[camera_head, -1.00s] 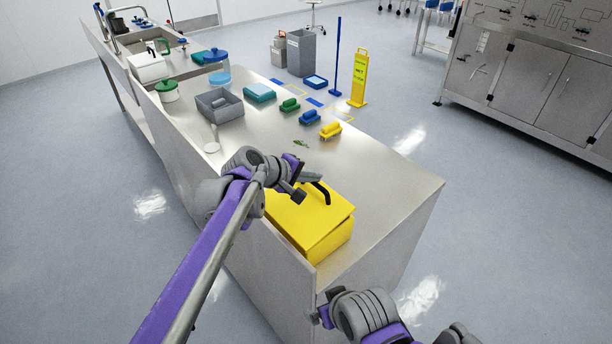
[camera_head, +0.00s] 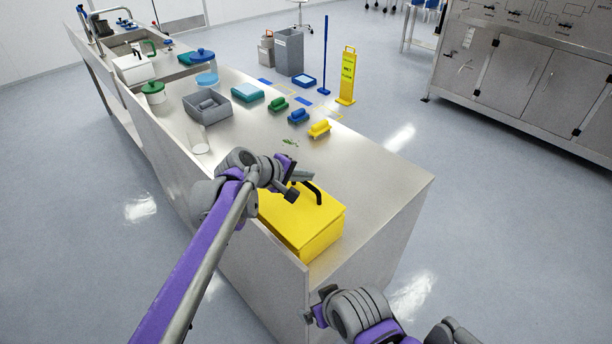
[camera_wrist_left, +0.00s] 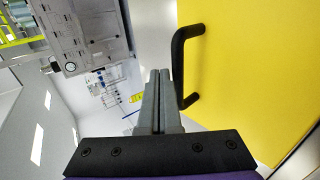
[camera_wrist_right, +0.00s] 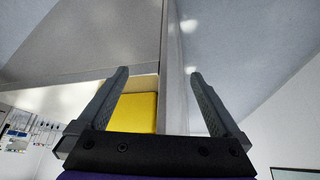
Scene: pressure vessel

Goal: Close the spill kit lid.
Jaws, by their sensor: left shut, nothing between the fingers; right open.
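The yellow spill kit box (camera_head: 322,240) stands on the near end of the steel counter. Its yellow lid (camera_head: 290,215) lies over the top and looks down on the box; a small gap cannot be ruled out. A black handle (camera_head: 318,192) sits on the lid and also shows in the left wrist view (camera_wrist_left: 178,65). My left gripper (camera_head: 310,177) is shut and empty, with its fingertips (camera_wrist_left: 160,78) close beside the handle; contact with the lid cannot be told. My right gripper (camera_wrist_right: 160,80) is open and empty, low beside the counter's near end, with part of the yellow box beyond it.
The steel counter (camera_head: 375,185) is bare to the right of the box. Yellow, blue and green brushes, a grey bin (camera_head: 222,108) and a clear vessel (camera_head: 197,138) stand farther back. A yellow wet-floor sign (camera_head: 347,77) stands on the floor beyond.

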